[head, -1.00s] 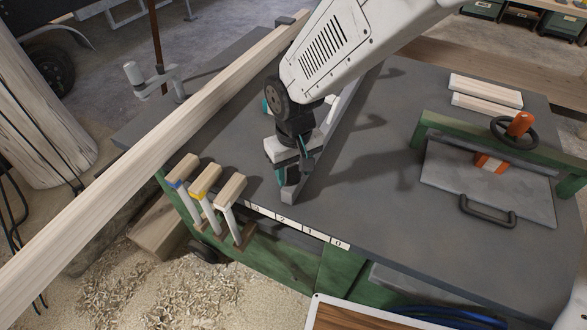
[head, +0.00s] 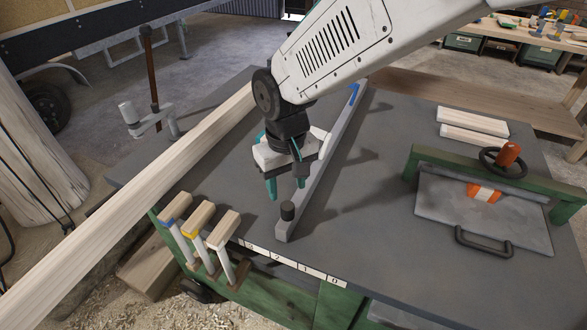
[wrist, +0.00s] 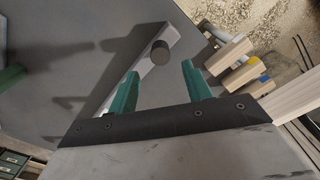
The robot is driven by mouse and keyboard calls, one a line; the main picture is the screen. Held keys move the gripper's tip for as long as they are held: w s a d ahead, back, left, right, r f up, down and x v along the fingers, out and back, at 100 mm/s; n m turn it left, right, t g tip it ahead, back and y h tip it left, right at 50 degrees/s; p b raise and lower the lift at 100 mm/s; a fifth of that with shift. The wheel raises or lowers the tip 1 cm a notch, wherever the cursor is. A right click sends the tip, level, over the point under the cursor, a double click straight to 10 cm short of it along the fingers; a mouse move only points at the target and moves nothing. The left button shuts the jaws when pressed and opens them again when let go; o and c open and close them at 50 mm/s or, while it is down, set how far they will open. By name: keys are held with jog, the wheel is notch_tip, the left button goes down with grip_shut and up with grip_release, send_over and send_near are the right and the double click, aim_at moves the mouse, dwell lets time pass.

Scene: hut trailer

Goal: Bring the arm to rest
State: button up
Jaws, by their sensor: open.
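My gripper (head: 286,188) is open and empty, hanging with its teal fingers down over the grey workbench top (head: 350,235). In the wrist view the two fingers (wrist: 160,76) are spread with nothing between them. A grey metal fence bar (head: 314,182) runs along the bench beside and behind the gripper. A black round knob (head: 288,211) stands on the bar's near end, a little below the fingertips in the head view and apart from them. The knob also shows beyond the fingertips in the wrist view (wrist: 160,52).
A long wooden beam (head: 130,208) lies across the bench's left side. Three wooden-headed hammers (head: 198,217) hang at the front left edge. A green frame with a metal plate (head: 480,215) stands at right, with two boards (head: 472,121) behind. The bench between the bar and that frame is clear.

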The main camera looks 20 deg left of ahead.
jog(key=s+d+r+m, duration=0.3)
jog(key=s+d+r, duration=0.1)
jog(key=d, duration=0.9)
jog(key=s+d+r+m+t, duration=0.1)
jog(key=s+d+r+m, duration=0.2)
jog(key=d, duration=1)
jog(key=s+d+r+m, duration=0.3)
jog(key=s+d+r, duration=0.3)
jog(key=d, duration=0.7)
jog(key=shift+s+d+r, duration=0.25)
jog(key=shift+s+r, duration=0.1)
jog(key=shift+s, duration=0.55)
